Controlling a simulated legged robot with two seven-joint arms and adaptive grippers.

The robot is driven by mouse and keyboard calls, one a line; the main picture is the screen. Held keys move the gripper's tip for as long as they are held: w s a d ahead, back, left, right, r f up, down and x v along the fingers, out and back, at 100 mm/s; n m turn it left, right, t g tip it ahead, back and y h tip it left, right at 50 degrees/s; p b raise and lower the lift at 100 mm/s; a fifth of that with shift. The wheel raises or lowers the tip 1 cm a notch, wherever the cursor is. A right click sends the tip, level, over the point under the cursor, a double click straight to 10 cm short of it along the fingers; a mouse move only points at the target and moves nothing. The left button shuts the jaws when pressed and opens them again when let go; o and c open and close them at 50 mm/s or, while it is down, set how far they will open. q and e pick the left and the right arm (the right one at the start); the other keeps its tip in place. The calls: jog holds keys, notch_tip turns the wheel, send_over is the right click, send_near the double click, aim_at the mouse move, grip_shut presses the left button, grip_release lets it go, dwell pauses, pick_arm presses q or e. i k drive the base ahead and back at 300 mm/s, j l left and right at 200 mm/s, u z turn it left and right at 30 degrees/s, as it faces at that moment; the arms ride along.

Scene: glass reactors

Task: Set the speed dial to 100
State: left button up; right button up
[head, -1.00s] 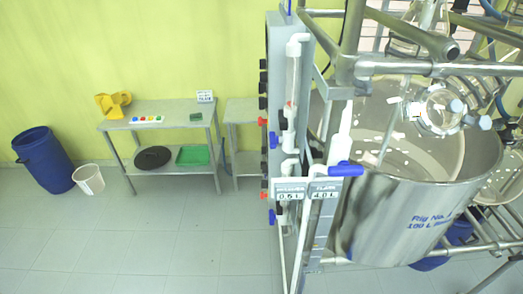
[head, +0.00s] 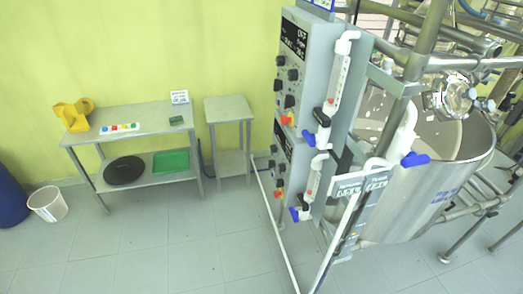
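A grey control panel (head: 310,55) stands right of the middle in the head view, its front face seen at a steep slant. The face carries a dark upper display (head: 291,38) with small white text too small to read. Below it are several black knobs, among them an upper knob (head: 292,75) and a lower knob (head: 289,101). A second dark display and more knobs sit lower on the face. I cannot tell which knob is the speed dial or read its setting. Neither of my grippers is in view.
A steel vessel (head: 415,195) in a pipe frame stands at right. A two-tier table (head: 150,115) and a small stand (head: 228,110) stand by the yellow wall. The tiled floor (head: 190,245) is clear at front.

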aim_at(273, 148)
jog(key=z, duration=0.6)
jog(key=i+j+z, duration=0.3)
jog(key=j+z, duration=0.25)
jog(key=i+j+z, duration=0.1)
jog(key=j+z, duration=0.2)
jog(key=j, duration=0.25)
jog(key=i+j+z, duration=0.1)
jog(key=j+z, duration=0.15)
jog(key=j, duration=0.15)
